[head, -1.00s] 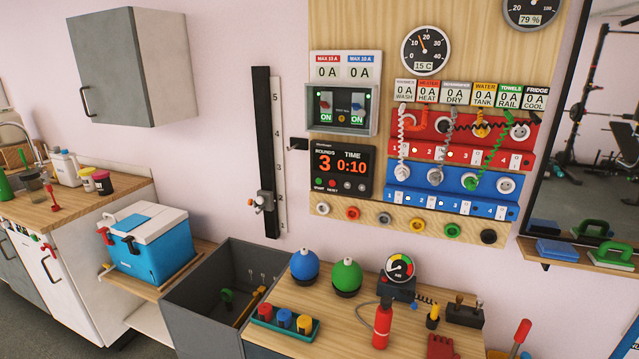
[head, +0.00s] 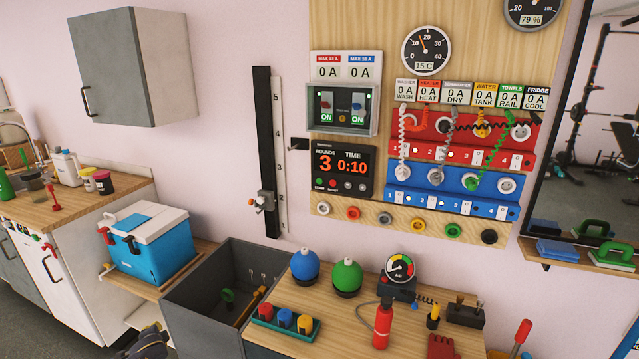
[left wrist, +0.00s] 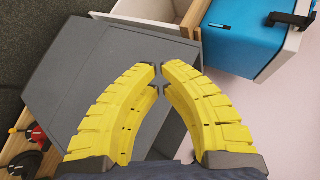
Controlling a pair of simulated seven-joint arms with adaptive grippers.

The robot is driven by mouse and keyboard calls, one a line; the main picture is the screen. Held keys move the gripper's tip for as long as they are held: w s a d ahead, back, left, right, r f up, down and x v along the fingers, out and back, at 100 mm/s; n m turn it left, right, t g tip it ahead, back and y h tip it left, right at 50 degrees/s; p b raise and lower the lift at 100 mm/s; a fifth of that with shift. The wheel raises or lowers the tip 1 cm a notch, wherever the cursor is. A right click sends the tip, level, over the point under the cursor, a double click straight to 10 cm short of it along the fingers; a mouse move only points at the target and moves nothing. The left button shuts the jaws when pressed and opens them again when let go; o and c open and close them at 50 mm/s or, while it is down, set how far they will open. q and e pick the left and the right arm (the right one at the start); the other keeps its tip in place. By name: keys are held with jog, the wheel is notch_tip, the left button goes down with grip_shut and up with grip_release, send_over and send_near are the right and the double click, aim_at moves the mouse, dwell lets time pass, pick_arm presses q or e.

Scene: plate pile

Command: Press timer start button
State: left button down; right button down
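The timer (head: 344,172) is a black box on the wooden wall panel in the head view. Its display reads rounds 3 and time 0:10 in orange. The green start button (head: 319,183) is at its lower left, beside the red reset button (head: 333,183). My left gripper (head: 150,343) shows at the bottom edge of the head view, far below and left of the timer. In the left wrist view its yellow fingers (left wrist: 160,72) curve together with the tips almost meeting and nothing between them. My right gripper is not in view.
A grey open bin (head: 205,308) stands beside my left gripper, with a blue cooler (head: 148,245) behind it. The worktop (head: 300,345) holds blue and green domes and a red extinguisher. A black vertical scale (head: 268,150) is on the wall left of the timer.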

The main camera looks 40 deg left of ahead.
pick_arm(q)
jog(key=w+r+t, duration=0.2)
jog(key=w+r, duration=0.2)
jog(key=w, duration=0.3)
jog(key=n+t+h, duration=0.7)
jog(key=t+h, duration=0.2)
jog(key=t, duration=1)
send_near(319, 181)
jog(key=s+d+r, duration=0.4)
jog(key=r, duration=0.3)
jog(key=shift+r, duration=0.2)
jog(key=shift+w+a, duration=0.1)
jog(key=shift+w+a, duration=0.4)
jog(key=shift+w, duration=0.95)
jog(key=shift+w+a, duration=0.45)
jog(key=shift+w, duration=0.9)
jog(key=shift+w+a, duration=0.4)
jog(key=shift+w, duration=1)
jog(key=shift+w, duration=0.15)
